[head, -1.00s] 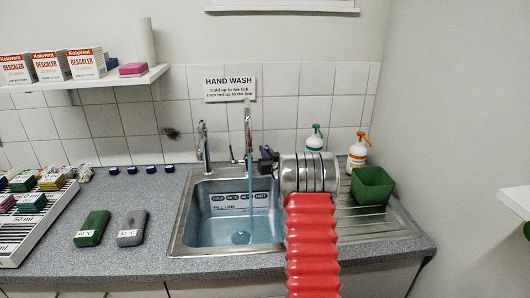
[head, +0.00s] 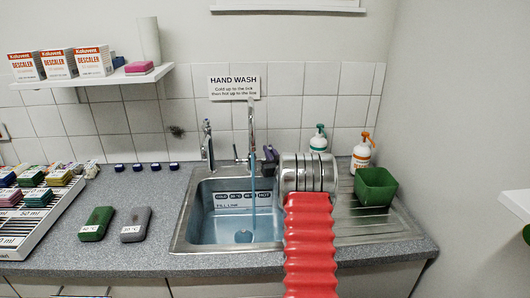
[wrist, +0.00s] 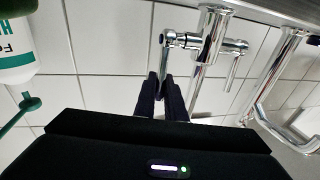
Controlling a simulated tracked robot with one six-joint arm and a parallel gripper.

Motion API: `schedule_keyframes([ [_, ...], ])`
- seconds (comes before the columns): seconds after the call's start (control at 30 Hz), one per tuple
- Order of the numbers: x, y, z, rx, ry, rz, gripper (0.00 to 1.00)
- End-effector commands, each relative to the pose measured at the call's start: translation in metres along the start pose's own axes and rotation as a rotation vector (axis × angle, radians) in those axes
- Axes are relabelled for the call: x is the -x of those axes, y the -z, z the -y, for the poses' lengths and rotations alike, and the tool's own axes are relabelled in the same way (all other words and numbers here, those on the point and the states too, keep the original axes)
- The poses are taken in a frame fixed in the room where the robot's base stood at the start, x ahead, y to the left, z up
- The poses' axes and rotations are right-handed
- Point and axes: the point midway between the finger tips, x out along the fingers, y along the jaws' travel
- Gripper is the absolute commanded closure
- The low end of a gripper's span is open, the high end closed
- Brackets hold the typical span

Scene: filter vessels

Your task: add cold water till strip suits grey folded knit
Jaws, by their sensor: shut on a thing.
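A steel sink (head: 186,225) holds shallow bluish water (head: 222,232). Its surface is below the FILL LINE mark (head: 233,207). A dark strip (head: 241,197) above that mark has several panels, from COLD at left to what looks like HOT at right; I cannot tell which is lit. A bluish stream runs from the tap (head: 251,128) into the water. The grey folded knit (head: 136,224) lies on the counter left of the sink; its small label is hard to read. My gripper (wrist: 165,82) is shut on a tap lever (wrist: 167,48), on the tap's right in the head view.
A green folded knit (head: 97,223) lies beside the grey one. A green tub (head: 375,187) and two pump bottles (head: 361,151) stand right of the sink. A sign (head: 234,87) mentions cold, then hot water. A rack of small coloured pieces (head: 45,225) is at far left.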

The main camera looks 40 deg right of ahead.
Motion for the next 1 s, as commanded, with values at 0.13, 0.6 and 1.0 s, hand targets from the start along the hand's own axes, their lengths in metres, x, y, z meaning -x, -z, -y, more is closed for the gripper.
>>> schedule_keyframes([
  [0.13, 0.001, -0.002, 0.001, 0.0, 0.001, 0.003, 1.0],
  [0.6, 0.001, -0.001, -0.002, 0.001, -0.002, 0.002, 0.72],
  [1.0, -0.001, 0.025, -0.002, 0.003, -0.003, -0.001, 0.72],
])
